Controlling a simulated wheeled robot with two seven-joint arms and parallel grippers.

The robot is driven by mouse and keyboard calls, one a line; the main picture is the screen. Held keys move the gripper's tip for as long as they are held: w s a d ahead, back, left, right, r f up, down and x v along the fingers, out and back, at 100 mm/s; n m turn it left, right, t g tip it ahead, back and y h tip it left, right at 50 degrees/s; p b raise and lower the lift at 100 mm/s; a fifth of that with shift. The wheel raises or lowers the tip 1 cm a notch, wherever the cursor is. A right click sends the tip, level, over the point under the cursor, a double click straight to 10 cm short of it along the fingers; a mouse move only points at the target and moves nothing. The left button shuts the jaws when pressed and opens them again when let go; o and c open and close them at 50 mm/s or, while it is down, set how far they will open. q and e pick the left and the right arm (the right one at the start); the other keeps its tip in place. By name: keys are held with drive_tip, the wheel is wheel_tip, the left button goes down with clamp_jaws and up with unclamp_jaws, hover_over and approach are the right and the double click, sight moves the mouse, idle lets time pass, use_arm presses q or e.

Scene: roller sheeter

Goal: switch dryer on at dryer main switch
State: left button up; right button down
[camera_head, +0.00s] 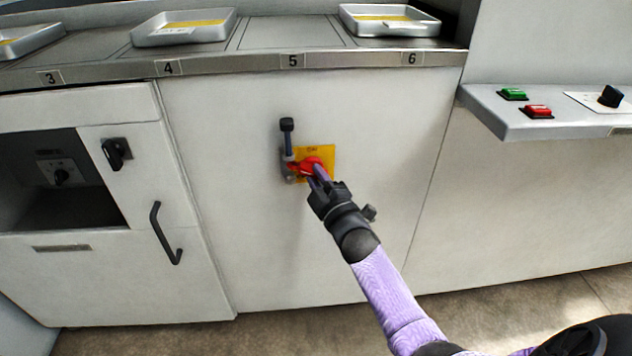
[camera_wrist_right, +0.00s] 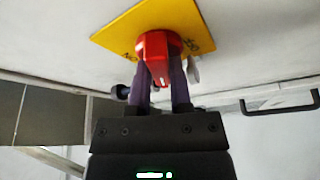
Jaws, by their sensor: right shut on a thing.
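The dryer main switch is a red rotary knob (camera_head: 312,164) on a yellow plate (camera_head: 327,150) on the white front panel below the number 5. In the right wrist view the red knob (camera_wrist_right: 157,55) sits on the yellow plate (camera_wrist_right: 185,20), with partly readable lettering on both sides. My right gripper (camera_head: 317,172) is at the knob, and its two purple fingers (camera_wrist_right: 160,85) are shut on it, one on each side. A dark-handled lever (camera_head: 288,140) stands upright just left of the plate. My left gripper is in neither view.
The counter edge (camera_head: 225,65) runs above the panel, with metal trays (camera_head: 185,38) on top. A shelf with a green button (camera_head: 513,94), a red button (camera_head: 538,111) and a black knob (camera_head: 611,96) juts out at right. A door handle (camera_head: 163,233) sticks out at left.

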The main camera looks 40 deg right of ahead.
drive_tip(key=shift+f+m+h+b, duration=0.25)
drive_tip(key=shift+m+h+b, duration=0.15)
drive_tip(key=shift+m, duration=0.8)
drive_tip(key=shift+a+m+t+h, duration=0.1)
drive_tip(key=shift+m+t+h, duration=0.3)
drive_tip(key=shift+m, duration=0.7)
drive_tip(key=m+h, duration=0.1)
drive_tip(key=m, duration=0.2)
drive_tip(key=m+h+b, duration=0.1)
drive_tip(key=m+h, duration=0.1)
drive_tip(key=m, duration=0.2)
drive_tip(key=shift+w+a+h+b, duration=0.1)
drive_tip(key=shift+h+b, duration=0.2)
drive_tip(key=m+h, duration=0.1)
drive_tip(key=m, duration=0.3)
drive_tip(key=shift+g+h, duration=0.4)
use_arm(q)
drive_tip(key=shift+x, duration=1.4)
use_arm(e)
drive_tip(key=shift+m+g+h, duration=0.3)
drive_tip(key=shift+m+h, duration=0.2)
drive_tip(key=shift+m, duration=0.4)
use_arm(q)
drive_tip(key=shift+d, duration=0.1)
use_arm(e)
drive_tip(key=shift+a, duration=0.1)
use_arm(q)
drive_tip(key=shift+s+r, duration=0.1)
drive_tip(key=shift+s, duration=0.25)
